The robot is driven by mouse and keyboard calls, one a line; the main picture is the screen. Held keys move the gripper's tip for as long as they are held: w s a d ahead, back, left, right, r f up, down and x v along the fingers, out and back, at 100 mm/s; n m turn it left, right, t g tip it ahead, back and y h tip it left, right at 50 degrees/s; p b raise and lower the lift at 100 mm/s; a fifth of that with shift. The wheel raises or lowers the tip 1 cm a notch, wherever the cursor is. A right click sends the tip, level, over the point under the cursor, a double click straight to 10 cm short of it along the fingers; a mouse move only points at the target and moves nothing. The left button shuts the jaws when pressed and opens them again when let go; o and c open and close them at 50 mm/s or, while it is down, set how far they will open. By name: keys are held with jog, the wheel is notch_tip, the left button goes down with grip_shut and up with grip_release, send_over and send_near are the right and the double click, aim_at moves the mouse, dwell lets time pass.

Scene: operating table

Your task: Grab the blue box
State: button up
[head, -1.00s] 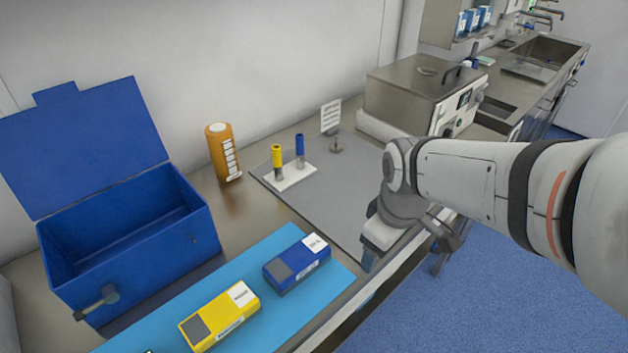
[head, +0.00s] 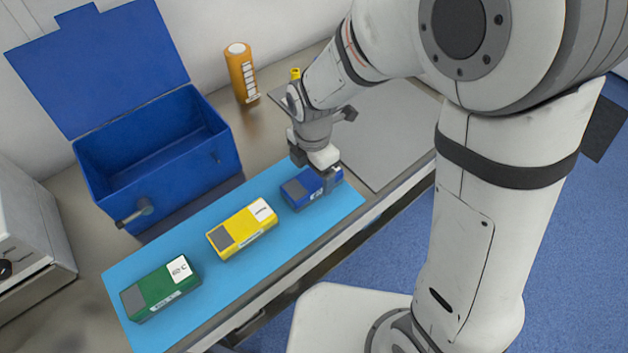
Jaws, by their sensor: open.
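The blue box (head: 298,194) lies flat at the right end of a light blue mat (head: 220,290). It has a grey patch on its left part and a white label, partly covered by my gripper. My gripper (head: 325,176) is open and points down at the right part of the blue box. One finger shows in front of the box's near side. The other finger is hidden, so I cannot tell whether the jaws touch the box.
A yellow box (head: 240,234) and a green box (head: 158,291) lie left on the mat. An open blue bin (head: 165,190) stands behind them. An orange bottle (head: 242,75) stands at the back. A grey mat (head: 395,140) lies to the right.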

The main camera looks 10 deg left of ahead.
aim_at(312, 178)
jog(key=shift+f, duration=1.7)
jog(key=c, duration=1.2)
jog(key=shift+c, duration=0.2)
